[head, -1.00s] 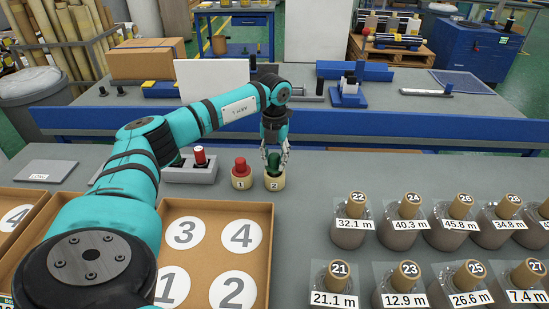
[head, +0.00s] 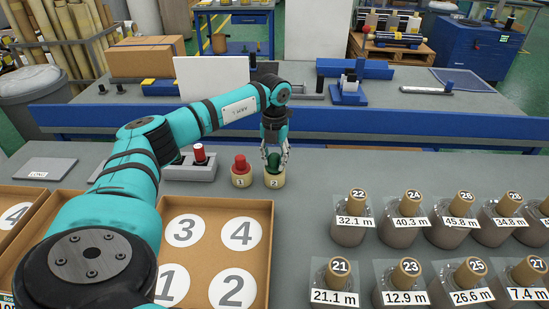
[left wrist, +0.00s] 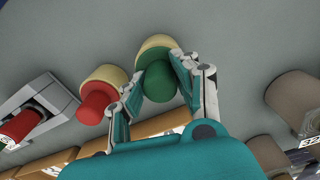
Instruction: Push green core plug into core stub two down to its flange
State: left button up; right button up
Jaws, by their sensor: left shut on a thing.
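The green core plug (head: 274,160) stands upright at the mouth of core stub two (head: 274,181), a short pale tube marked 2. My left gripper (head: 275,152) comes down from above and is shut on the plug, one finger on each side. In the left wrist view the green plug (left wrist: 160,82) lies between the fingertips, with the cream rim of the stub (left wrist: 153,44) beyond it. I cannot tell whether a thin gap is left between flange and rim. My right gripper is out of view.
Core stub one (head: 241,181) with a red plug (head: 240,164) stands close left of stub two. A grey holder (head: 196,173) with a red-topped piece is further left. A cardboard tray (head: 212,205) lies in front; wrapped rolls (head: 349,228) stand at right.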

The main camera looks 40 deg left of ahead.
pick_arm(q)
jog(key=shift+f, duration=0.6)
jog(key=o, duration=1.1)
jog(key=shift+o, duration=0.2)
notch_tip(320, 180, up, 12)
jog(key=shift+f, duration=0.1)
